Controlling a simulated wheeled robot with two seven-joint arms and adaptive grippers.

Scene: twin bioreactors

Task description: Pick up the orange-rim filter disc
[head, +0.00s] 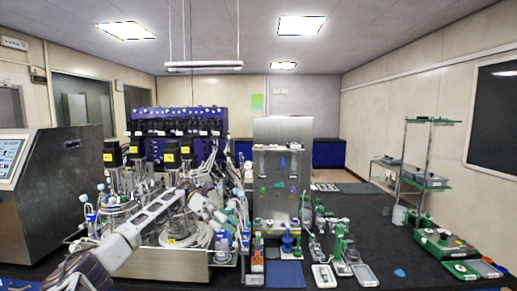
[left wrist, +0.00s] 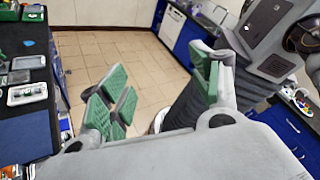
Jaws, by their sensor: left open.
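A small disc with an orange edge (head: 488,260) shows at the far right front of the dark bench in the head view. It is too small to tell for sure that it is the orange-rim filter disc. My left gripper (head: 208,210) is above the bench in front of the bioreactors, well to the left of that disc. In the left wrist view the left gripper (left wrist: 160,95) is open, its green-padded fingers wide apart with nothing between them. No orange-rim disc is clear in that view. My right gripper is not in view.
Bioreactors with tubing (head: 150,180) crowd the bench's left side. A steel panel (head: 284,180) stands mid-bench, with small trays (head: 324,276) and green-based stands in front. A green balance-like device (head: 445,243) is at right. The bench (head: 385,225) has clear surface between them.

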